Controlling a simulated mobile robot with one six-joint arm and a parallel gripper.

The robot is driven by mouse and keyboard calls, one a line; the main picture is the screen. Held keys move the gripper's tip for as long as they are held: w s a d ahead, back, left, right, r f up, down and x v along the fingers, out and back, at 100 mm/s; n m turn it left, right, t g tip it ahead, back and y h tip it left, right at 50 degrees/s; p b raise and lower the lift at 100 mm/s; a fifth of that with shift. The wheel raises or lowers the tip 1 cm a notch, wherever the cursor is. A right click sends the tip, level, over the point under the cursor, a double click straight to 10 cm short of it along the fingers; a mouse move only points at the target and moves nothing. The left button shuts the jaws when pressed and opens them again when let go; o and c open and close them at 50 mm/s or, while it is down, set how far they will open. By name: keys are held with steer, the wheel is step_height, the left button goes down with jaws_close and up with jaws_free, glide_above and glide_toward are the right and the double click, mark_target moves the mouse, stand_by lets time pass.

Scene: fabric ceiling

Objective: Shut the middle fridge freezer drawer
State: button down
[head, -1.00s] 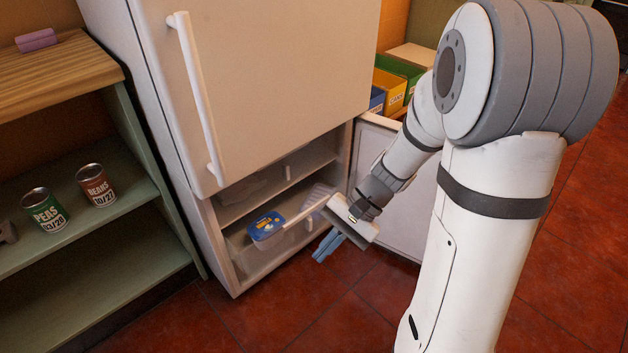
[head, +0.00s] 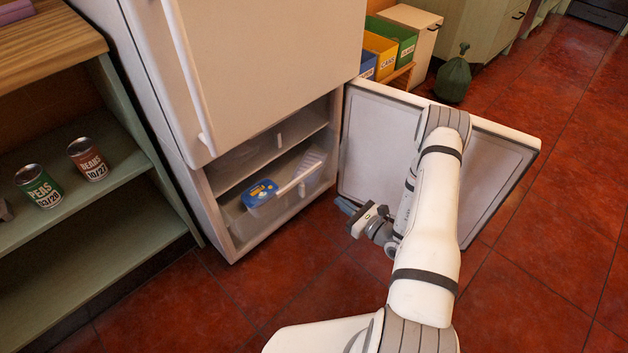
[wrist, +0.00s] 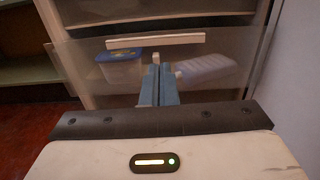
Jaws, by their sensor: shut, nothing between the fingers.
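The middle freezer drawer (head: 294,198) is a see-through bin with a white bar handle (head: 300,179), in the open lower compartment of the white fridge. It stands partly pulled out. It holds a blue-lidded tub (head: 260,194) and a pale ribbed item (head: 312,162). The wrist view shows the drawer's clear front (wrist: 90,62) and its handle (wrist: 155,41) ahead. My gripper (head: 345,206) is shut and empty, in front of the drawer and to its right in the head view. Its blue fingers (wrist: 158,82) point at the drawer front; whether they touch it is unclear.
The freezer door (head: 380,155) stands wide open on the right, close to my arm. A shelf unit with cans (head: 38,185) stands left of the fridge. Coloured bins (head: 380,55) and a green bag (head: 455,78) are behind the door. The floor in front is clear.

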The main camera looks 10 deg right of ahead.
steer(key=b, duration=0.4)
glide_toward(305, 175)
steer(key=x, duration=0.7)
steer(key=shift+f, duration=0.15)
